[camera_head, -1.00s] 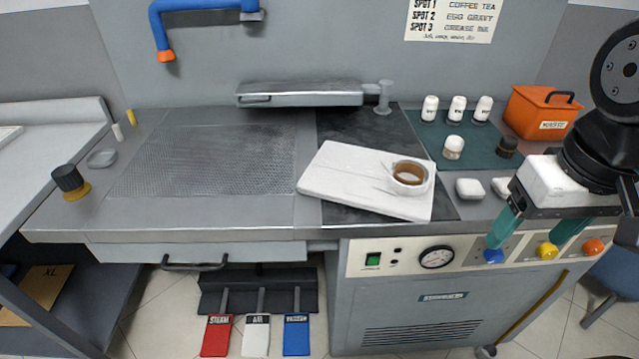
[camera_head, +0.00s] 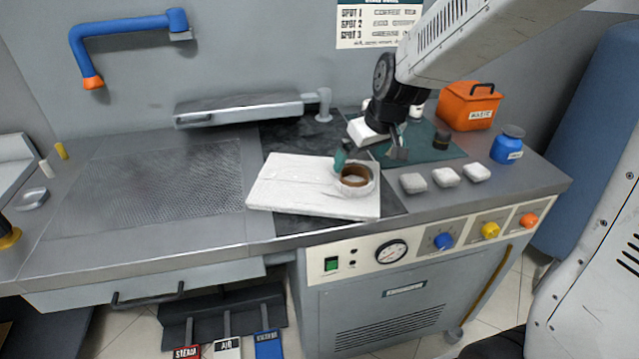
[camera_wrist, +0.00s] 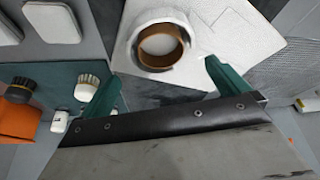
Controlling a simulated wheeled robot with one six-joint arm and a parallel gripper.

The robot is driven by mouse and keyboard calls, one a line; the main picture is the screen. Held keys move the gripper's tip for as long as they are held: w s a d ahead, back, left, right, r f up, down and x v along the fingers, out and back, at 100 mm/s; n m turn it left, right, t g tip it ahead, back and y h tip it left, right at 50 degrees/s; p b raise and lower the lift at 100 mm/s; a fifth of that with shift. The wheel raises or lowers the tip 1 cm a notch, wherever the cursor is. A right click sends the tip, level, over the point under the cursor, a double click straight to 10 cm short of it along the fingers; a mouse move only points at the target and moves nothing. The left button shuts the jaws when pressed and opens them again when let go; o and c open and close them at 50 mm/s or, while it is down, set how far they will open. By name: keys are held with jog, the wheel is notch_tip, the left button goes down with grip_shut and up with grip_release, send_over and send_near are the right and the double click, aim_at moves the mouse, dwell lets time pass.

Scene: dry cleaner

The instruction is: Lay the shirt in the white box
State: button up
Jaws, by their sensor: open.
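What looks like the shirt is a flat, folded white piece (camera_head: 297,186) lying on the grey work table. A roll of tape with a brown core (camera_head: 359,189) lies on its right part. My gripper (camera_head: 370,155) is open and empty, above the right end of the white piece near the roll. In the wrist view, my green fingertips (camera_wrist: 163,80) are spread apart just below the roll (camera_wrist: 144,55), and part of the white piece (camera_wrist: 230,45) shows behind it. I cannot make out a white box in any view.
Three white pads (camera_head: 446,177) lie right of the roll. An orange waste bin (camera_head: 470,107) and a blue jar (camera_head: 508,146) stand farther right. A grey press arm (camera_head: 240,110) is at the back. The perforated surface (camera_head: 160,187) at left is clear.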

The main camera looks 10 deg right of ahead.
aim_at(350, 180)
jog(key=x, duration=0.5)
jog(key=shift+s+f, duration=0.15)
jog(key=shift+f, duration=0.35)
jog(key=c, duration=0.9)
jog(key=shift+r, duration=0.1)
